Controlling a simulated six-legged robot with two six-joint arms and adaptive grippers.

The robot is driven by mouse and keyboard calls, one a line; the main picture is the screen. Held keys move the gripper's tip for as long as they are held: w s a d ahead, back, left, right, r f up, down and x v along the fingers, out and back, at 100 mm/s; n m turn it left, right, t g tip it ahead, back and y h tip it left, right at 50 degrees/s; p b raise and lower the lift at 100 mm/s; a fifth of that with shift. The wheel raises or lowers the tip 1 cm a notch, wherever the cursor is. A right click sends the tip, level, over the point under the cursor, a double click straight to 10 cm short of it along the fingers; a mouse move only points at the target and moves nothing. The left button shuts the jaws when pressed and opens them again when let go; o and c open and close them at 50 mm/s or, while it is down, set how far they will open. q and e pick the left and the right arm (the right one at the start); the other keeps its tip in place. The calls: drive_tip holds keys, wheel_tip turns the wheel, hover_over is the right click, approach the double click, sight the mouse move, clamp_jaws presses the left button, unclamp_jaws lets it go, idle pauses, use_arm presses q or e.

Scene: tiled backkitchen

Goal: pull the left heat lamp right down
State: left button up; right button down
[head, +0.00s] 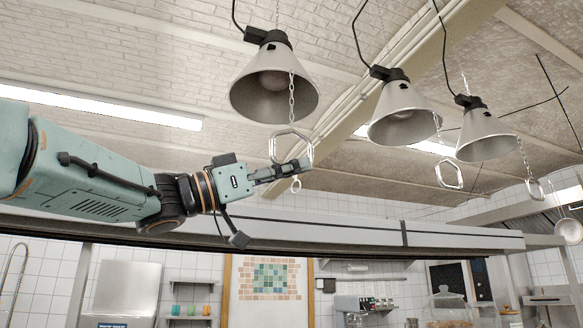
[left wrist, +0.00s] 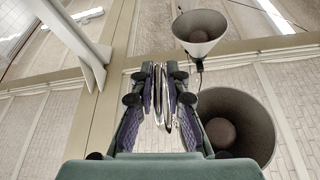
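The left heat lamp (head: 275,88), a pale metal cone with a dark top, hangs from the ceiling. My left gripper (head: 298,167) is at the lower part of the pull ring. In the left wrist view the fingers of my left gripper (left wrist: 161,78) stand apart, with the ring's thin metal (left wrist: 163,108) between them and gaps showing beside it. The fingers partly hide the ring. My right gripper is not in view.
Two more lamps, a middle one (head: 402,112) and a right one (head: 486,135), hang to the right with their own chains and rings. A long pale shelf or hood edge (head: 360,234) runs below my arm. A ceiling tube light (head: 100,107) is at left.

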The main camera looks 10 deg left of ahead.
use_arm(q)
drive_tip(key=shift+s+d+r, duration=0.1)
drive_tip(key=shift+s, duration=0.1)
clamp_jaws()
drive_tip(key=shift+w, duration=0.1)
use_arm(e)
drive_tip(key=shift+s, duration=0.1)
